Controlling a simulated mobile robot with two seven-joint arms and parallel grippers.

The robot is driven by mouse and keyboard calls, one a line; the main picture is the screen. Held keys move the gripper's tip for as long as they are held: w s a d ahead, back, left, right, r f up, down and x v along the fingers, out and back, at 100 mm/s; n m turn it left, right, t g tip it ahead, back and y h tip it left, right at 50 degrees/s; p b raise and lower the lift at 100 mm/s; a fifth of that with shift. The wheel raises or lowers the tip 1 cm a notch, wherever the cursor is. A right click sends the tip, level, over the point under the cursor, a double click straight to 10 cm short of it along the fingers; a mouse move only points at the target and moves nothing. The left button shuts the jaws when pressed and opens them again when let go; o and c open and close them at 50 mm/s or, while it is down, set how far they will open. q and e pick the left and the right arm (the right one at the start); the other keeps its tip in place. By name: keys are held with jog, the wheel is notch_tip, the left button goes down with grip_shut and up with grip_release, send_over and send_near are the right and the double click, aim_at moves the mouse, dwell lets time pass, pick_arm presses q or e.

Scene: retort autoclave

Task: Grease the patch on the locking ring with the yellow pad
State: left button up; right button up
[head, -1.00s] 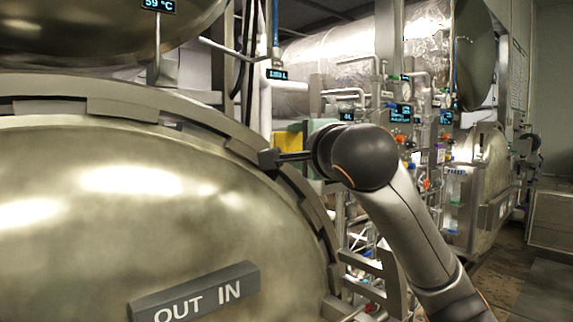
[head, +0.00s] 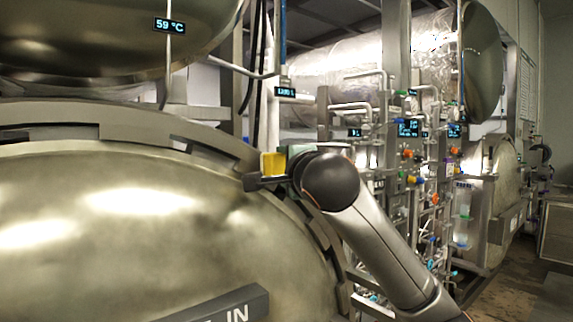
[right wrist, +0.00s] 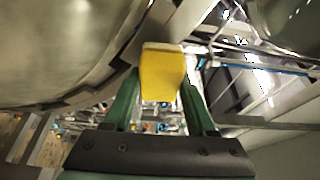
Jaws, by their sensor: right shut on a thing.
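The yellow pad (head: 273,164) is a small block in my right gripper (head: 262,181). In the right wrist view the pad (right wrist: 163,72) sits between the two green fingers, which are shut on it. The locking ring (head: 222,147) is the grey lugged band around the big domed door (head: 150,215). In the head view the pad appears at the ring's upper right edge. I cannot tell whether it touches the ring. In the right wrist view the ring (right wrist: 112,78) runs to the left of the pad. I cannot pick out the patch. My left gripper is not in view.
A second metal vessel (head: 110,35) hangs above the door. Pipes, valves and small displays (head: 408,128) crowd the area to the right of my right arm. A sign bar (head: 225,305) stands out from the door. Open floor (head: 515,285) shows at the lower right.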

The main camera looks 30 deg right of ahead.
aim_at(261, 155)
jog(key=shift+w+a, duration=0.1)
jog(key=shift+w, duration=0.8)
dwell(0.4)
